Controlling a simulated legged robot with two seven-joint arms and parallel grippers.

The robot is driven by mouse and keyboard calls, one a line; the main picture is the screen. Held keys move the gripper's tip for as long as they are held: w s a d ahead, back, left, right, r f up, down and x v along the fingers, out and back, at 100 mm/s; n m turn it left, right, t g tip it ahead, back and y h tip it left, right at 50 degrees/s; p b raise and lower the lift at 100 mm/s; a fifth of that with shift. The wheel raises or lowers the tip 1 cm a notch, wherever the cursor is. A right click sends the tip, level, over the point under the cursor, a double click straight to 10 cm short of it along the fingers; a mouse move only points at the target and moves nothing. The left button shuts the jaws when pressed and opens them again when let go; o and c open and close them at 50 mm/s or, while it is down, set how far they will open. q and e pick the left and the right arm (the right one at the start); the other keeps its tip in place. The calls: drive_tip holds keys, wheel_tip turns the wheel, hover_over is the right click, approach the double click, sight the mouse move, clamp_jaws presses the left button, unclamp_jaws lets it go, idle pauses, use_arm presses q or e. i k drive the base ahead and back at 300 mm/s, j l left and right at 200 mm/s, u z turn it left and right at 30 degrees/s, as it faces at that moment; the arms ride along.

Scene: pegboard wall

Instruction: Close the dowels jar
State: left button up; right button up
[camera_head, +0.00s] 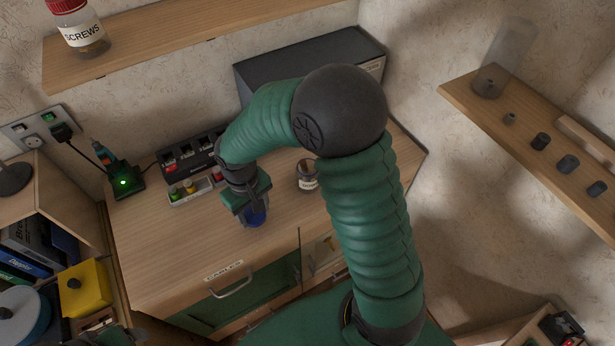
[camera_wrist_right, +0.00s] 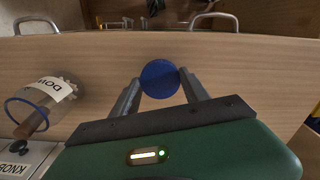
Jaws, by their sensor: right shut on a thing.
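The dowels jar (camera_wrist_right: 50,95) stands on the wooden bench top, clear with a white label and a blue ring at its mouth. Its mouth is open and pale and brown pieces show inside. It also shows in the head view (camera_head: 307,175), right of my right gripper (camera_head: 252,212). A round blue lid (camera_wrist_right: 160,79) sits between the fingertips of my right gripper (camera_wrist_right: 160,85), which is shut on it. In the head view the lid (camera_head: 255,217) is below the gripper and apart from the jar.
A grey tray with coloured pieces (camera_head: 190,190) is left of my right gripper. A black rack (camera_head: 190,155) and a dark box (camera_head: 340,65) stand behind. A green-lit device (camera_head: 125,182) is at the left. The bench's front edge is near, above the Cables drawer (camera_head: 235,295).

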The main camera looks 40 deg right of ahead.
sight(306, 182)
drive_tip(key=j+z, duration=0.1)
drive_tip(key=z, duration=0.3)
drive_tip(key=j+z, duration=0.1)
drive_tip(key=z, duration=0.35)
drive_tip(key=j+z, duration=0.15)
drive_tip(key=z, duration=0.25)
drive_tip(key=j+z, duration=0.1)
drive_tip(key=z, duration=0.3)
